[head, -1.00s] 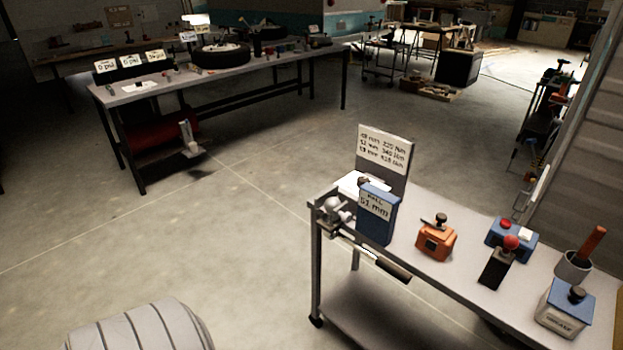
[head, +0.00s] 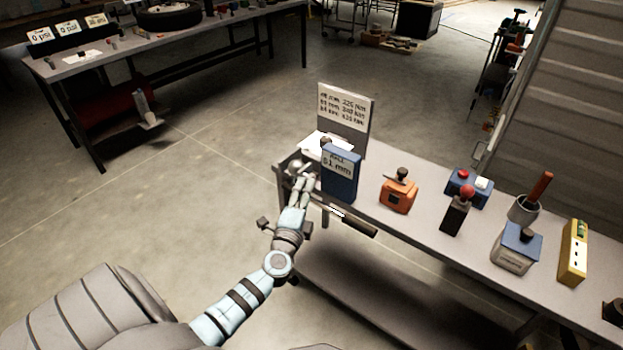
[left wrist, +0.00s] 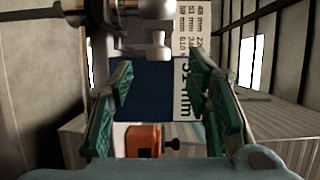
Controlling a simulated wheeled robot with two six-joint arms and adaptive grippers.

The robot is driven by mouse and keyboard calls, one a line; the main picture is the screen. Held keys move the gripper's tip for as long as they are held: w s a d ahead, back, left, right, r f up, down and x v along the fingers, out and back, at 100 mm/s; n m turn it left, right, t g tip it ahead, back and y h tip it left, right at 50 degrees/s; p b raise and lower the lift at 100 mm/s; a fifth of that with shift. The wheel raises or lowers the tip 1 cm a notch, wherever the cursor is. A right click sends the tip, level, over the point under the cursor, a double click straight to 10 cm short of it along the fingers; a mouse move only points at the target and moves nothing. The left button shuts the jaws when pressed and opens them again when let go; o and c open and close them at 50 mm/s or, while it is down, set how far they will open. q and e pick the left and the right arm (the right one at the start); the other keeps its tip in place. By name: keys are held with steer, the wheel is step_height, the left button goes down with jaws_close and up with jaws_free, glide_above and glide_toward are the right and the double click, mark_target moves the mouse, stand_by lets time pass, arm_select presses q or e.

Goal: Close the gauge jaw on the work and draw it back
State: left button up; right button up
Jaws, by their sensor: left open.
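At the near left corner of the cart's top a grey metal fitting with a rounded, ball-like part (head: 294,169) shows; I cannot tell which part is the gauge jaw. Metal cylinders (left wrist: 150,38) show at the top of the left wrist view. A blue block (head: 340,177) with a label reading 51 mm stands upright just right of it. My left gripper (head: 301,183) reaches to this corner, close by the fitting. In the left wrist view its green-padded fingers (left wrist: 162,95) are spread, with the blue block (left wrist: 150,90) beyond them. Contact is not clear. My right gripper is out of view.
A dark-gripped bar (head: 355,222) juts along the cart's front edge. A sign board (head: 345,120) stands behind the blue block. An orange device (head: 398,193), a blue box with buttons (head: 470,187) and a yellow strip (head: 573,252) stand further right. Open floor lies left.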

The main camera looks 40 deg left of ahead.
mark_target(309, 175)
arm_select(q)
steer(key=b+x, duration=0.1)
steer(key=x, duration=0.5)
steer(key=shift+d+f, duration=0.1)
steer(key=shift+f, duration=0.1)
steer(key=shift+w+a+r, duration=0.1)
steer(key=shift+w+a, duration=0.1)
steer(key=shift+w, duration=0.2)
steer(key=shift+c, duration=0.5)
